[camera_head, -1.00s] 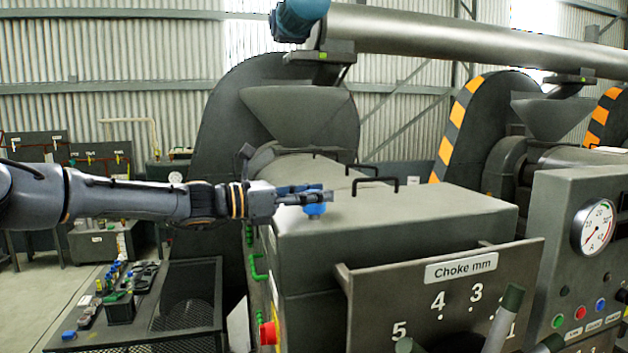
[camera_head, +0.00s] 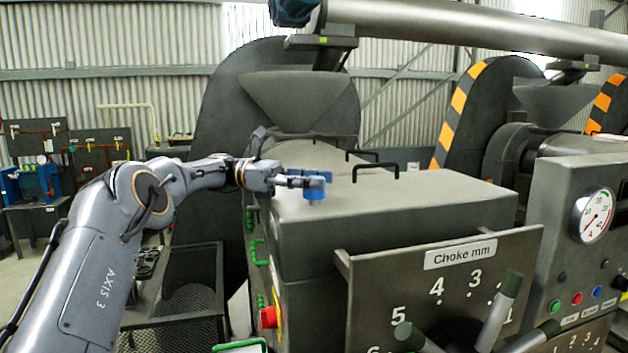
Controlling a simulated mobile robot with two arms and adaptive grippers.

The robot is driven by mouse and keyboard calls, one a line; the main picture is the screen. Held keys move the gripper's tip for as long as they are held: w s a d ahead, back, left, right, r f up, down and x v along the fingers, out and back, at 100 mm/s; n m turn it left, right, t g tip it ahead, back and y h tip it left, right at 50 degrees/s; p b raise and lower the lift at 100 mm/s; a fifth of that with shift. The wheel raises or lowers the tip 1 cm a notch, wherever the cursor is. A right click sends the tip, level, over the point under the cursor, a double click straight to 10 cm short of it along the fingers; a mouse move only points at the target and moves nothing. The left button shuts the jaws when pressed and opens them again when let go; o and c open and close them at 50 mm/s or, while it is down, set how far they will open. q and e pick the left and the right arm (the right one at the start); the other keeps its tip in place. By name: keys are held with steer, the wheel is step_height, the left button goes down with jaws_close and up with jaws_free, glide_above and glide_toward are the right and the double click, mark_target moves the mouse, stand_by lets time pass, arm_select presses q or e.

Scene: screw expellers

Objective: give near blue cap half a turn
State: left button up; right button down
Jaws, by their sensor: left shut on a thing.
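The near blue cap (camera_head: 313,195) sits on top of the grey expeller housing (camera_head: 420,200), near its left edge. My left gripper (camera_head: 318,181) reaches in from the left, level above the housing top, with its fingers at the cap. It is shut on the cap, and its fingers hide the cap's upper part. A short pale piece shows just under the cap. My right gripper is not in view.
Two black handles (camera_head: 378,171) stand on the housing behind the gripper. A hopper (camera_head: 298,100) rises further back. The choke plate (camera_head: 440,290) with its levers and a gauge panel (camera_head: 575,230) are at the right. A red button (camera_head: 268,317) is at the left side.

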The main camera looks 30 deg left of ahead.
arm_select(q)
steer(key=shift+m+g, duration=0.3)
steer(key=shift+g, duration=0.3)
steer(key=o, duration=1.2)
steer(key=shift+d, duration=0.1)
steer(key=shift+r+t, duration=0.1)
steer(key=shift+t, duration=0.4)
